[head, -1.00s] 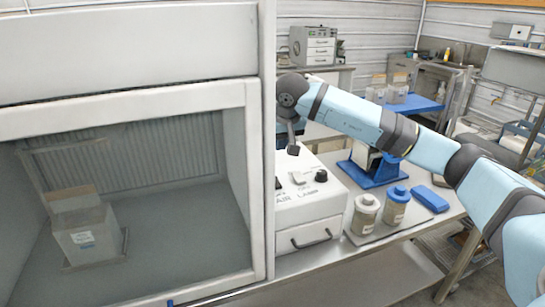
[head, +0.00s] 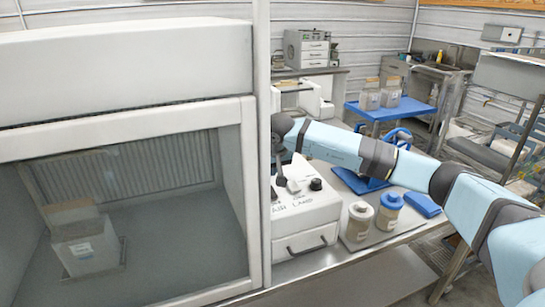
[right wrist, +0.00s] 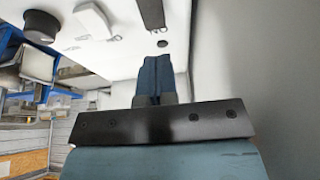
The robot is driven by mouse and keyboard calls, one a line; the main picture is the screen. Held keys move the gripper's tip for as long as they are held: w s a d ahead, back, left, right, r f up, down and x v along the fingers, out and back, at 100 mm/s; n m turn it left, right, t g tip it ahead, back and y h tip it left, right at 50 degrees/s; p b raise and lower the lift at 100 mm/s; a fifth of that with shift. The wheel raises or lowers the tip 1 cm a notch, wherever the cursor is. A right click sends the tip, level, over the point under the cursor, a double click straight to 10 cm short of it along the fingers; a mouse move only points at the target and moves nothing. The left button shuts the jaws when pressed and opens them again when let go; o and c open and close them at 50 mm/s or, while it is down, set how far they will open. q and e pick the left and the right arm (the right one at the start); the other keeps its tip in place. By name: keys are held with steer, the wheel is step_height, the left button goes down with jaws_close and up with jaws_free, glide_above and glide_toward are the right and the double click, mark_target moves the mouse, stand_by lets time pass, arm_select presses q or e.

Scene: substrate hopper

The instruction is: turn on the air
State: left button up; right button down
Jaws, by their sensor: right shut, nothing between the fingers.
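A white control box (head: 306,222) with "AIR" and "LAMP" lettering stands on the bench beside the cabinet. Its top carries a black round knob (head: 315,184) and a pale switch (head: 294,186). My right gripper (head: 281,182) is shut and empty, pointing down at the left part of the box top. In the right wrist view, the shut fingers (right wrist: 156,66) are just short of a small dark round spot (right wrist: 162,43) and a black strip (right wrist: 150,12). The pale switch (right wrist: 94,20) and black knob (right wrist: 41,26) lie left of them. Contact cannot be told. My left gripper is out of view.
The glass-fronted cabinet (head: 262,130) stands close on the left, its side wall right beside my gripper. Two lidded jars (head: 389,212) and a blue case (head: 422,205) sit right of the box. A blue cart (head: 400,108) stands behind.

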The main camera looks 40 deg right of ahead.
mark_target(268, 188)
steer(key=p+x, duration=0.1)
steer(key=x, duration=0.4)
steer(key=shift+w+f, duration=0.15)
steer(key=shift+f, duration=0.2)
steer(key=shift+w+d+f, duration=0.1)
steer(key=shift+w+f, duration=0.1)
steer(key=shift+f, duration=0.3)
